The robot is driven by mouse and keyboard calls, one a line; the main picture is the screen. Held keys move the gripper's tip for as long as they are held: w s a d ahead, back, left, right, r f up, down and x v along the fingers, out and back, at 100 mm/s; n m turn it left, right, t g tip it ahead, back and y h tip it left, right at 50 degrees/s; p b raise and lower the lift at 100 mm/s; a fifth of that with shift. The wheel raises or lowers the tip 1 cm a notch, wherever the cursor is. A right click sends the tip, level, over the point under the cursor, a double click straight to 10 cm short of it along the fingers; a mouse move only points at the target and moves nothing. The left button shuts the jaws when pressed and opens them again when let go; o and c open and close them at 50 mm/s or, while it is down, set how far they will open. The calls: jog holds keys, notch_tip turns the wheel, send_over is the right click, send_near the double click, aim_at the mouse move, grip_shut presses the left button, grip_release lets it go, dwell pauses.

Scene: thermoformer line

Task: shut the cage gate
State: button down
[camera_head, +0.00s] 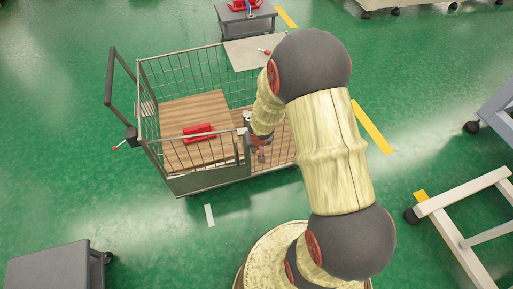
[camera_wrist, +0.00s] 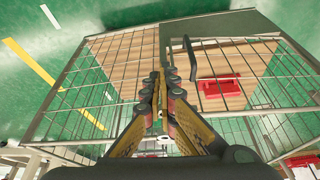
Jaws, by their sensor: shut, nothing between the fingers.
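The wire cage cart (camera_head: 190,165) stands left of my arm in the head view, with a wooden deck (camera_head: 190,108). Its near side has a wire panel over a grey lower panel, also in the wrist view (camera_wrist: 230,22). A dark bar handle (camera_wrist: 190,58) shows by that panel. Another wire panel (camera_wrist: 85,90) stands at the left in the wrist view. I cannot tell for certain which panel is the gate or how far it stands open. My gripper (camera_head: 261,156) is over the cart's near right part, fingers shut and empty (camera_wrist: 160,80). Any contact is unclear.
A red item (camera_head: 199,132) lies on the deck. A dark push handle (camera_head: 109,75) rises at the cart's left. A grey cart (camera_head: 55,268) is at lower left, a small table (camera_head: 246,22) behind, white frames (camera_head: 465,205) at right. Green floor lies clear left of the cage.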

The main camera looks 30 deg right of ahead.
jog(key=shift+w+d+f+p, duration=0.1)
jog(key=shift+w+d+p, duration=0.15)
jog(key=shift+w, duration=0.4)
jog(key=shift+w+d+f+p, duration=0.1)
jog(key=shift+w+d+p, duration=0.2)
jog(key=shift+w, duration=0.3)
jog(key=shift+w+d+p, duration=0.2)
jog(key=shift+w+d, duration=0.05)
jog(key=shift+w, duration=0.4)
jog(key=shift+w+d+p, duration=0.4)
jog(key=shift+w+p, duration=0.15)
jog(key=shift+w, duration=0.1)
jog(key=shift+w+d+p, duration=0.4)
jog(key=shift+w+p, duration=0.1)
jog(key=shift+w, duration=0.1)
